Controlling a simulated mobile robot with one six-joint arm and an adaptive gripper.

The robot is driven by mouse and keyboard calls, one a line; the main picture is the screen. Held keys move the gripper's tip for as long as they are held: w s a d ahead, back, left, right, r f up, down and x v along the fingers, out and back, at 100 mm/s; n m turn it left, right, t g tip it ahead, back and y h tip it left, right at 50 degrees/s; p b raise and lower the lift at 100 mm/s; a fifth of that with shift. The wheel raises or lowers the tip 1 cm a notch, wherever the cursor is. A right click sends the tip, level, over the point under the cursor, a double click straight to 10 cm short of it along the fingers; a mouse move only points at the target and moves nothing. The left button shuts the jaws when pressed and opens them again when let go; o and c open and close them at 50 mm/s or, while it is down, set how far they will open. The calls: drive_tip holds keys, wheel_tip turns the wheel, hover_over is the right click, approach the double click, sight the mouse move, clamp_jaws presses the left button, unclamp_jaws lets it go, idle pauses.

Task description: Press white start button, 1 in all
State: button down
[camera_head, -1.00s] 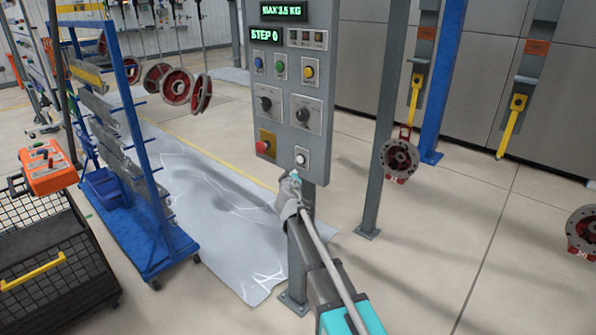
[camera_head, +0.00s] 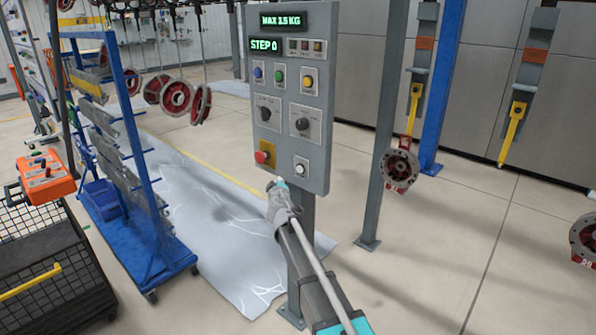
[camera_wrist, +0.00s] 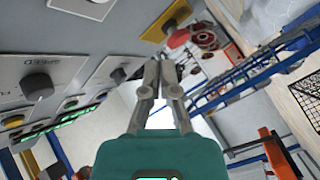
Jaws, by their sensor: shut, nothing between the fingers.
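The white start button (camera_head: 300,168) sits on a pale square plate at the lower right of the grey control panel (camera_head: 318,165). My gripper (camera_head: 277,183) is shut and empty, below and left of the button in the head view. A gap shows between fingertips and button in that picture. In the wrist view my gripper (camera_wrist: 161,62) has its fingers together, beside the panel face. The white button's plate (camera_wrist: 78,7) is cut by the top edge there.
A red button (camera_head: 262,157) on a yellow plate is left of the white one. Two dark knobs (camera_head: 302,124) are above. A display reads "STEP 0" (camera_head: 265,44). A blue rack (camera_head: 140,170) stands left, and red hub parts (camera_head: 399,168) hang right.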

sight(297, 169)
drive_tip(key=w+d, duration=0.1)
drive_tip(key=w, duration=0.1)
drive_tip(key=w+d, duration=0.3)
drive_tip(key=w, duration=0.1)
drive_tip(key=shift+w+d, duration=0.1)
drive_tip(key=shift+d, duration=0.25)
drive_tip(key=shift+w+d, duration=0.6)
idle(2.7)
drive_tip(key=shift+s, duration=0.1)
idle(0.3)
drive_tip(key=shift+s+a, duration=0.55)
drive_tip(key=shift+s+a, duration=0.1)
drive_tip(key=shift+s, duration=0.05)
drive_tip(key=s+a, duration=0.1)
drive_tip(key=s, duration=0.1)
drive_tip(key=s+a, duration=0.1)
drive_tip(key=a, duration=0.1)
drive_tip(key=shift+s, duration=0.35)
idle(0.4)
idle(0.5)
